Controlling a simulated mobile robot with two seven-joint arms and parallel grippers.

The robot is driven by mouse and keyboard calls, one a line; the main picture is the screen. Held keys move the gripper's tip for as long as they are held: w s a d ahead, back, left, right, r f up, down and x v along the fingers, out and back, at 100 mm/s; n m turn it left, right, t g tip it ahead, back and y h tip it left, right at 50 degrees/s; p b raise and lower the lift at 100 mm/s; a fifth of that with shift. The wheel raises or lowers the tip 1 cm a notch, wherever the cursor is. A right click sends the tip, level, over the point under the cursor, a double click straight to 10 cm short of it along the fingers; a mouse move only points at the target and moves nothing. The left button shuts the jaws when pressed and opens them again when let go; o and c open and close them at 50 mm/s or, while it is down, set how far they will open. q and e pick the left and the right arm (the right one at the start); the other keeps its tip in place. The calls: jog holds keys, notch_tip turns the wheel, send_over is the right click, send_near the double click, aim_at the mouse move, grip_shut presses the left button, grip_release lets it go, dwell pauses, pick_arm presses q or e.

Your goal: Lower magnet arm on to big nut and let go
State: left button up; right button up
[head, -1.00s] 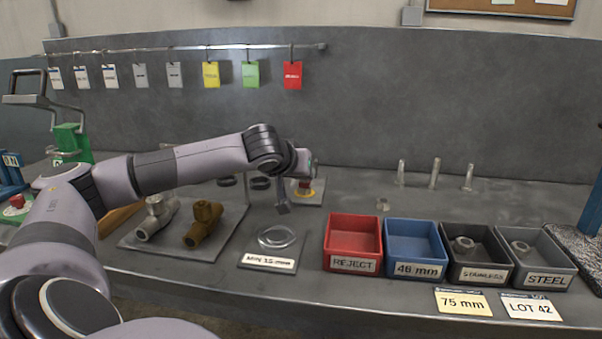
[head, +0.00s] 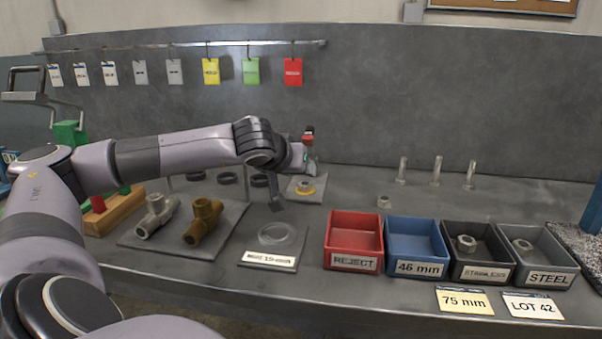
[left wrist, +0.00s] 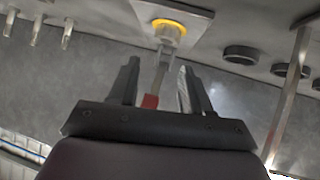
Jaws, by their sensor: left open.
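The big nut (head: 306,186) sits in a yellow ring on a grey plate at the back middle of the bench. It also shows at the top of the left wrist view (left wrist: 168,30). The magnet arm (head: 308,140), with a red part and a dark top, stands raised above and behind the nut, apart from it. In the left wrist view it is a thin grey bar with a red end (left wrist: 150,101). My left gripper (left wrist: 158,66) is open, its fingers on either side of the bar. My right gripper is not in view.
Red (head: 353,232), blue (head: 416,232), black and grey bins stand to the right. Several posts (head: 436,170) rise behind them. Two pipe fittings (head: 204,220) lie on a plate left of a clear ring (head: 277,234). Dark rings (head: 227,178) lie behind them.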

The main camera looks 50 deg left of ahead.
pick_arm(q)
jog(key=v, duration=0.4)
jog(key=shift+d+r, duration=0.15)
jog(key=shift+r, duration=0.15)
jog(key=shift+r, duration=0.1)
